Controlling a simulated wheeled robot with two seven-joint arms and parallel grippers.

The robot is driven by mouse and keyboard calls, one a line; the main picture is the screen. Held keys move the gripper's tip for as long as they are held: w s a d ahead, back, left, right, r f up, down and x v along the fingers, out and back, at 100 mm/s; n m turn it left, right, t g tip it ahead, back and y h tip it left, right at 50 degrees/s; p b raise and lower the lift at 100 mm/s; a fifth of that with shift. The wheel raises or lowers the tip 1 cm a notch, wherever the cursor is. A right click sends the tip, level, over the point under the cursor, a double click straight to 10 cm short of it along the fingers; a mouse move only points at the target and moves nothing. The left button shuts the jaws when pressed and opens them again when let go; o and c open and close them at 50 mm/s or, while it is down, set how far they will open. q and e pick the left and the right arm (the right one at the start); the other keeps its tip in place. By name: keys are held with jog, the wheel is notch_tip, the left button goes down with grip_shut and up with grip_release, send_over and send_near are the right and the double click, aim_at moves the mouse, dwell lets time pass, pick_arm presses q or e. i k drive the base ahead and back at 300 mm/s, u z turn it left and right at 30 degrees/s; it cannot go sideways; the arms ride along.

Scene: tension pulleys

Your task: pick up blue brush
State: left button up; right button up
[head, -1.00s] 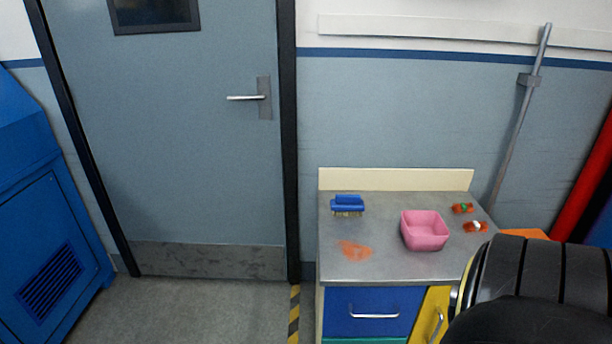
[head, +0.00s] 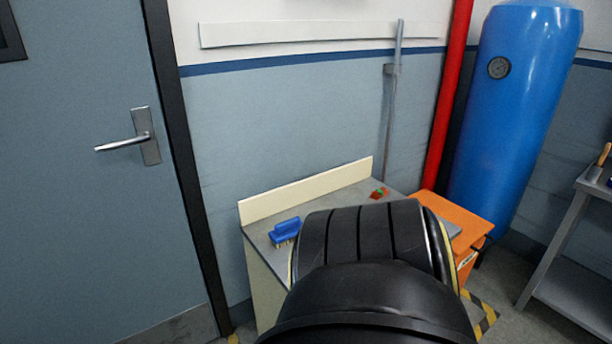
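The blue brush (head: 285,231) lies on the grey top of a small cabinet (head: 259,237), near its left back part, bristles down. A large black arm part of mine fills the lower middle of the head view, beside the brush on its right, and covers most of the cabinet top. The pink bin and the orange stain seen earlier are hidden behind it. Neither of my grippers shows in the head view.
A small orange and green item (head: 380,193) lies at the cabinet's back right. An orange cabinet (head: 458,222), a red pipe (head: 446,100) and a blue tank (head: 515,100) stand to the right. A grey door (head: 90,200) is on the left. A metal table (head: 580,255) stands far right.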

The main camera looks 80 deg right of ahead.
aim_at(284, 232)
jog(key=z, duration=2)
